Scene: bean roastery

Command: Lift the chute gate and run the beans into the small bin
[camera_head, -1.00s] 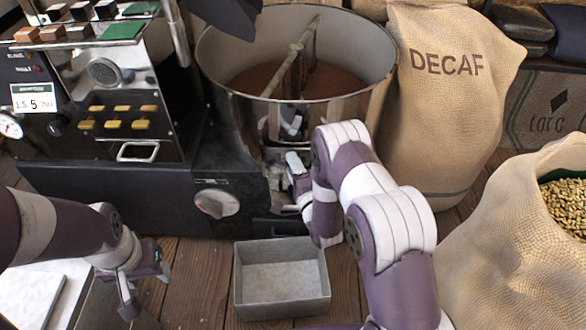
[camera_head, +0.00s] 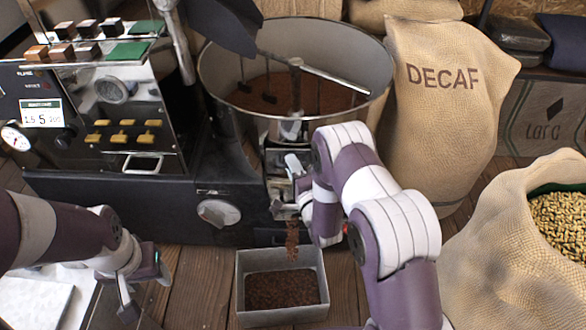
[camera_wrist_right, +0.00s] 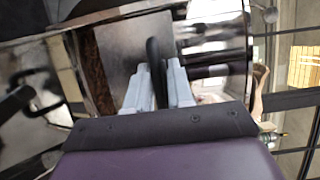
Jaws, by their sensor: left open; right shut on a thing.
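The small bin (camera_head: 282,318) is a grey open-topped metal box on the wooden floor, below the chute. Brown beans (camera_head: 283,288) cover its bottom, and a stream of beans (camera_head: 292,241) falls into it. The round cooling drum (camera_head: 380,85) above holds more brown beans (camera_head: 300,95). My right gripper (camera_head: 290,185) is at the drum's front, partly hidden by its own arm. In the right wrist view its fingers (camera_wrist_right: 160,88) are shut on a dark handle (camera_wrist_right: 154,60) of the chute gate. My left gripper (camera_head: 143,285) is open and empty at lower left, apart from the bin.
The roaster panel (camera_head: 110,90) with switches and a gauge stands at the left. A DECAF sack (camera_head: 440,120) stands right of the drum, and an open sack of pale beans (camera_head: 500,240) is at lower right. Bare planks (camera_head: 195,280) lie left of the bin.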

